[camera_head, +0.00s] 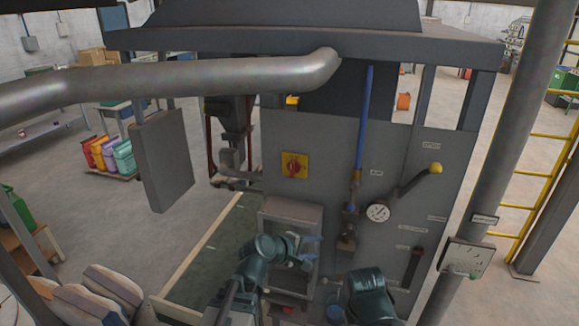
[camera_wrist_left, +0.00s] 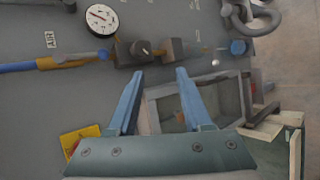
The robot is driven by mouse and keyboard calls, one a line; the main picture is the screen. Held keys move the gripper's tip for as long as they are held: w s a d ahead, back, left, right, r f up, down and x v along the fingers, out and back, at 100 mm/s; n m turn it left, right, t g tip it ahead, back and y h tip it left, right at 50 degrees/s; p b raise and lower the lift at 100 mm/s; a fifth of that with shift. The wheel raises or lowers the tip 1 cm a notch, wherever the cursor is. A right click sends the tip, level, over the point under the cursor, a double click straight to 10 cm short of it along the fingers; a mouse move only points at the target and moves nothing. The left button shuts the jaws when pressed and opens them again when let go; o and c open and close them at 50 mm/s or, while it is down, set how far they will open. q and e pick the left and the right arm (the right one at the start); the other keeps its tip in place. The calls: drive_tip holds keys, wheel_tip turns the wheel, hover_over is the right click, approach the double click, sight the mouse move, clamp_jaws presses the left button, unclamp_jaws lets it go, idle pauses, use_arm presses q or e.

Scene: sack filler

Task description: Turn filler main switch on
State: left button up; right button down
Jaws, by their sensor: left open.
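The main switch, a red rotary knob (camera_head: 294,169) on a yellow plate (camera_head: 287,158), sits on the upper left of the grey filler panel (camera_head: 325,140). My left gripper (camera_head: 315,246) is below and right of it in the head view, apart from it, in front of the panel. In the left wrist view the two blue fingers (camera_wrist_left: 155,76) stand apart with nothing between them. The yellow plate (camera_wrist_left: 84,133) shows at lower left there, partly covered by the gripper body. Of my right arm only a dark green link shows at the bottom; its gripper is out of sight.
Right of the switch are a blue air pipe (camera_head: 364,120), a pressure gauge (camera_head: 378,212) and a yellow-ended lever (camera_head: 420,178). A grey open-fronted box (camera_head: 291,208) sits below the switch. A large pipe (camera_head: 190,78) crosses above; a grey hanging box (camera_head: 163,160) is to the left.

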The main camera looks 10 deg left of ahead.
use_arm(q)
drive_tip(key=w+a+r+n+t+y, duration=0.2)
drive_tip(key=a+r+n, duration=0.4)
drive_tip(key=n, duration=0.5)
drive_tip(key=w+a+r+n+t+y, duration=0.3)
drive_tip(key=a+r+n+t, duration=0.2)
drive_tip(key=n, duration=0.6)
drive_tip(key=shift+w+a+r+t, duration=0.4)
drive_tip(key=shift+a+t, duration=0.3)
drive_tip(key=shift+a, duration=0.1)
drive_tip(key=shift+w, duration=0.1)
